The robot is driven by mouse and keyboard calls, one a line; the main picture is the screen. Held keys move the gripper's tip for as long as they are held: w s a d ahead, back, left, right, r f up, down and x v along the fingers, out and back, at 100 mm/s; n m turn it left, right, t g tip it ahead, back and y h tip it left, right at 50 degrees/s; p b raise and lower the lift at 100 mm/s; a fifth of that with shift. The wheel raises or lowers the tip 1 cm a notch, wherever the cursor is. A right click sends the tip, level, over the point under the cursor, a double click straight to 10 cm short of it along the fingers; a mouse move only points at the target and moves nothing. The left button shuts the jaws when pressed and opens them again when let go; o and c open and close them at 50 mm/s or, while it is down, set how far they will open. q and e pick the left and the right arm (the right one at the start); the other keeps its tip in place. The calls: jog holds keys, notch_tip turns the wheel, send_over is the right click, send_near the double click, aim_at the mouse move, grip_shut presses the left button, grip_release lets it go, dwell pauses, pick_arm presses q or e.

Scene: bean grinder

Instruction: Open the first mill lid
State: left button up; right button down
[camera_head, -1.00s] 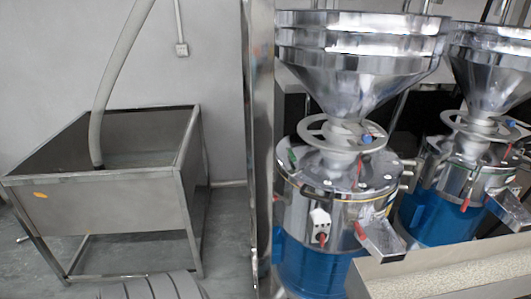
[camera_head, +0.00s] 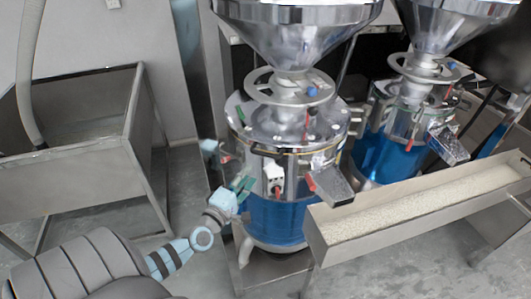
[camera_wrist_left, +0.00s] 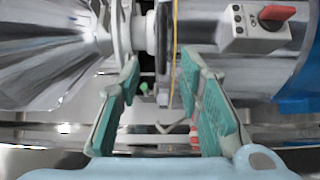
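The nearer mill (camera_head: 285,165) has a steel drum, a blue lower body and a large funnel (camera_head: 295,35) on top. A spoked handwheel (camera_head: 290,87) sits under the funnel. The mill also shows sideways in the left wrist view, with its switch box (camera_wrist_left: 255,27) at upper right. My left gripper (camera_head: 240,188) is beside the drum's left side, near the switch box. In the left wrist view my left gripper (camera_wrist_left: 162,108) has its green-padded fingers apart. A small green tip and a red piece show between them; I cannot tell whether they touch. My right gripper is not in view.
A second mill (camera_head: 400,130) stands behind to the right. A steel trough (camera_head: 330,255) of pale grain lies in front of the mills. An open steel bin (camera_head: 60,185) with a hose (camera_head: 27,90) stands at the left. Bare floor shows at lower right.

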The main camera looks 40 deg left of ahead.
aim_at(265, 154)
pick_arm(q)
jog(key=w+b, duration=0.1)
jog(key=w, duration=0.3)
jog(key=w+a+b, duration=0.1)
jog(key=w, duration=0.3)
jog(key=w+a+b, duration=0.1)
jog(key=w, duration=0.2)
jog(key=shift+w+f, duration=0.2)
jog(key=shift+w, duration=0.2)
jog(key=shift+c, duration=0.4)
grip_shut()
